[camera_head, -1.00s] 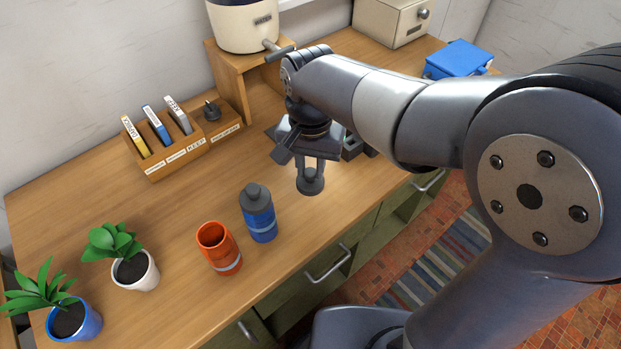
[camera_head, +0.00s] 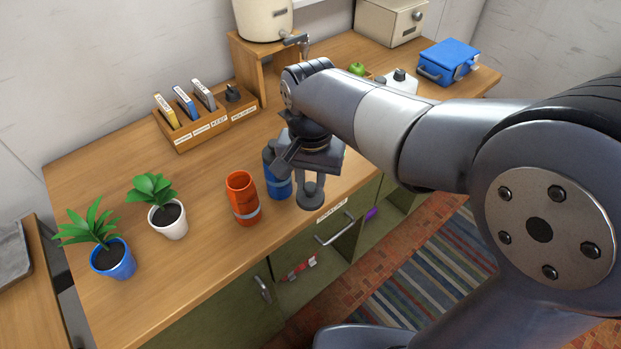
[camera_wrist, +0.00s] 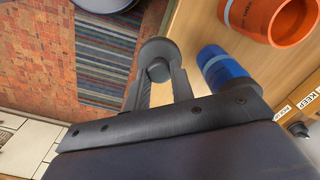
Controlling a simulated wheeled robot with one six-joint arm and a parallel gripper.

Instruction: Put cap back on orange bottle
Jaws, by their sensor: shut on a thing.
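The orange bottle (camera_head: 243,199) stands upright and open on the wooden counter, a grey band around it. In the wrist view its open mouth (camera_wrist: 295,20) shows at the top right. My gripper (camera_head: 312,184) is shut on a dark grey round cap (camera_head: 311,197), held below the fingertips. The cap (camera_wrist: 157,58) also shows between the fingers in the wrist view. My gripper is to the right of the orange bottle, near the counter's front edge. A blue bottle (camera_head: 276,183) with a grey top stands between them, partly hidden by my gripper.
Two potted plants (camera_head: 168,219) stand left of the bottles. A wooden organizer (camera_head: 190,135) with several upright items is behind. A blue box (camera_head: 448,63) is at the far right. Drawers (camera_head: 330,245) are below the front edge.

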